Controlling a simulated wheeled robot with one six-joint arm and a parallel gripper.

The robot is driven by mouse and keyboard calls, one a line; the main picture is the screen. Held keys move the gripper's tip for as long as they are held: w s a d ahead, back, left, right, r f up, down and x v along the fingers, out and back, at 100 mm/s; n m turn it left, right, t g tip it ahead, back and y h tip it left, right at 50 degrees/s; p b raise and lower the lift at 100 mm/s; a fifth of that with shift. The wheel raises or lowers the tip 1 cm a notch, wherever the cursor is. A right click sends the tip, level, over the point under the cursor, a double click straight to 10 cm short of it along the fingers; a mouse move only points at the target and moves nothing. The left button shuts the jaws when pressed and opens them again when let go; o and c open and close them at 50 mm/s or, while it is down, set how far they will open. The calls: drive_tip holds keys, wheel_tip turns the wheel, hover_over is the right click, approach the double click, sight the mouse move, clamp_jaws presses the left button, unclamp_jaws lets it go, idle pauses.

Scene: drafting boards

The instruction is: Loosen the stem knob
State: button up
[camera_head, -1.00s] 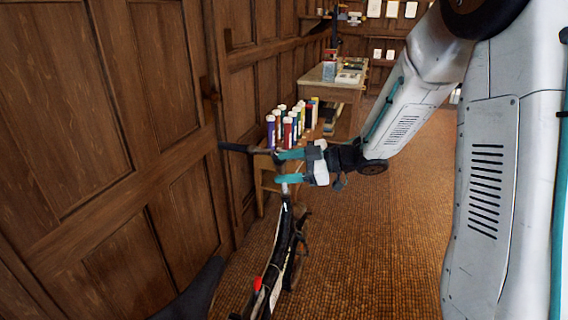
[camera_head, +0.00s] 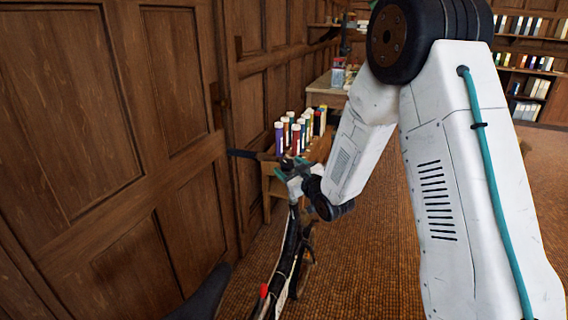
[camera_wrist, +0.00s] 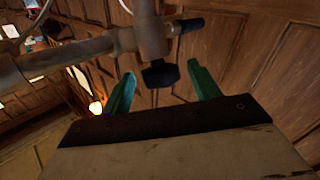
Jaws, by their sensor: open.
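The stem knob (camera_wrist: 160,73) is a small black knob under a brown, worn metal stem (camera_wrist: 150,32) in the wrist view. My gripper (camera_wrist: 161,69) has two teal fingers, spread wide and empty. The knob appears between their tips, with a gap on each side; the depth is unclear. In the head view my gripper (camera_head: 293,171) is at the front of a dark bicycle (camera_head: 288,255), by its handlebar (camera_head: 250,154). The knob cannot be made out there, as gripper and arm crowd the spot.
A panelled wooden wall (camera_head: 95,130) runs close along the left. Several coloured tubes (camera_head: 302,135) stand on a wooden table (camera_head: 322,148) just behind the handlebar. The bicycle's saddle (camera_head: 203,292) is at the bottom. Open brown floor (camera_head: 375,260) lies to the right.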

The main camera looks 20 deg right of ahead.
sight(283, 163)
drive_tip(key=shift+x, duration=1.9)
drive_tip(key=c, duration=1)
drive_tip(key=shift+o, duration=0.2)
drive_tip(key=shift+n+y, duration=0.4)
drive_tip(key=shift+y, duration=0.1)
drive_tip(key=n+g+y, duration=0.4)
drive_tip(key=n, duration=0.1)
drive_tip(key=shift+s+a+f+g+y, duration=0.1)
drive_tip(key=shift+s+a+g+y, duration=0.05)
drive_tip(key=shift+a+g+y, duration=0.2)
drive_tip(key=n+g+y, duration=0.1)
drive_tip(key=g, duration=0.1)
drive_tip(key=n+g+y, duration=0.1)
drive_tip(key=n+g, duration=0.1)
drive_tip(key=n+g+y, duration=0.1)
drive_tip(key=n+g, duration=0.1)
drive_tip(key=shift+s+a+f, duration=0.15)
drive_tip(key=shift+s+a, duration=0.05)
drive_tip(key=shift+s, duration=0.2)
drive_tip(key=shift+g, duration=0.25)
